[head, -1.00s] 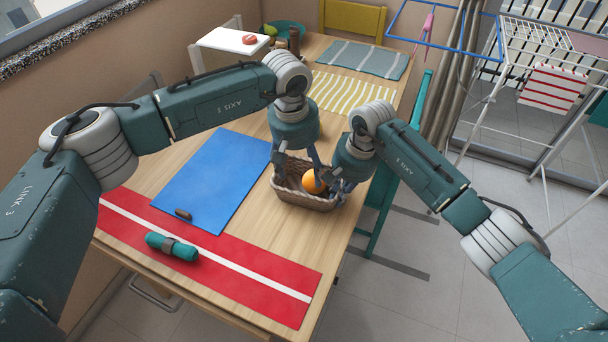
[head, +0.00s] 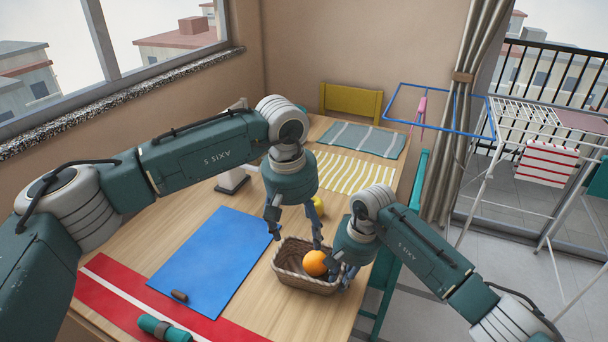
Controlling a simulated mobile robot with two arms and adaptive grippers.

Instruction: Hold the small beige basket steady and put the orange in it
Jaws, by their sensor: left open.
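The small beige basket (head: 291,281) is a woven, open-topped basket standing upright on the wooden table near its right edge. The orange (head: 314,263) lies inside it, towards the right side. My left gripper (head: 296,228) is open and empty, above the back left part of the basket and apart from the orange. My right gripper (head: 341,272) is at the basket's right wall, one finger on the inner side and one on the outer side. It appears shut on that wall, which the fingers and arm partly hide.
A blue mat (head: 213,262) and a red mat with a white stripe (head: 112,292) lie to the left, with small rolled items. A yellow fruit (head: 319,206) is behind my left gripper. Striped towels (head: 345,172) lie at the back. A drying rack (head: 545,130) stands right.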

